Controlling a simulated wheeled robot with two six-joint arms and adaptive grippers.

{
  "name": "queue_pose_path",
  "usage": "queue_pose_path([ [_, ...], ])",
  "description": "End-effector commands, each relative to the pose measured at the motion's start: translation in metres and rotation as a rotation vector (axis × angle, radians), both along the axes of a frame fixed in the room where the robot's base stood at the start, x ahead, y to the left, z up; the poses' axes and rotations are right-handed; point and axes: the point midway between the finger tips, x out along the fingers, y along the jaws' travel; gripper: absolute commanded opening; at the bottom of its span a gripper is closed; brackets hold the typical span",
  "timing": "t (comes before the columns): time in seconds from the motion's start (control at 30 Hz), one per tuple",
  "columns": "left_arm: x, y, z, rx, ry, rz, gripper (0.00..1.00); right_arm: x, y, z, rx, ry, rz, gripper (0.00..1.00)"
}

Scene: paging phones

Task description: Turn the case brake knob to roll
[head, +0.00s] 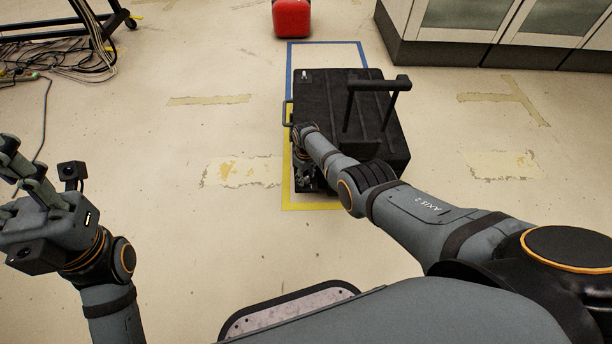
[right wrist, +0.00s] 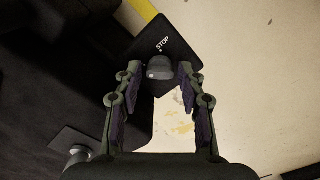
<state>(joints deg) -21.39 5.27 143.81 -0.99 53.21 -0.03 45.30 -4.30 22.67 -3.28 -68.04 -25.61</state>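The black case (head: 345,95) stands on the floor in the head view, its raised handle to the right. In the right wrist view a grey round knob (right wrist: 159,68) sits on a dark plate (right wrist: 181,40) marked "STOP"; no "roll" mark is readable. My right gripper (right wrist: 160,70) is open, with one fingertip on each side of the knob and small gaps showing. In the head view my right gripper (head: 304,178) is at the case's near left corner, partly hidden by the arm. My left gripper (head: 15,165) is far from the case, its fingers cut by the left edge.
A blue and yellow floor outline (head: 326,44) runs around the case. A red object (head: 291,18) stands beyond it. White cabinets (head: 500,25) are at the back right, and cables (head: 50,55) lie at the back left. Floor left of the case is clear.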

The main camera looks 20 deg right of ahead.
Motion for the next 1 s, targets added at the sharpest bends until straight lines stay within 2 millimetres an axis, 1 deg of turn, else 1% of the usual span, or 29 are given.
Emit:
queue_pose_path([
  [0.37, 0.001, 0.000, 0.000, 0.003, 0.001, -0.001, 0.40, 0.000, 0.000, 0.001, 0.001, 0.000, -0.001, 0.51],
  [0.47, 0.000, 0.000, 0.000, 0.003, 0.001, -0.001, 0.40, 0.001, 0.000, 0.005, 0.000, -0.001, -0.001, 0.51],
  [0.53, 0.000, 0.000, 0.000, 0.002, 0.000, -0.001, 0.40, 0.001, 0.001, 0.012, 0.000, -0.001, -0.001, 0.51],
  [0.67, 0.000, 0.000, 0.000, 0.002, 0.000, -0.001, 0.40, 0.000, 0.000, 0.030, 0.001, -0.002, -0.001, 0.51],
  [0.9, 0.000, 0.000, 0.000, 0.002, 0.000, -0.001, 0.40, 0.000, 0.000, 0.087, 0.001, -0.003, -0.002, 0.51],
  [1.0, 0.000, 0.000, 0.000, 0.002, 0.000, -0.001, 0.40, 0.000, 0.000, 0.104, 0.000, -0.001, -0.001, 0.51],
])
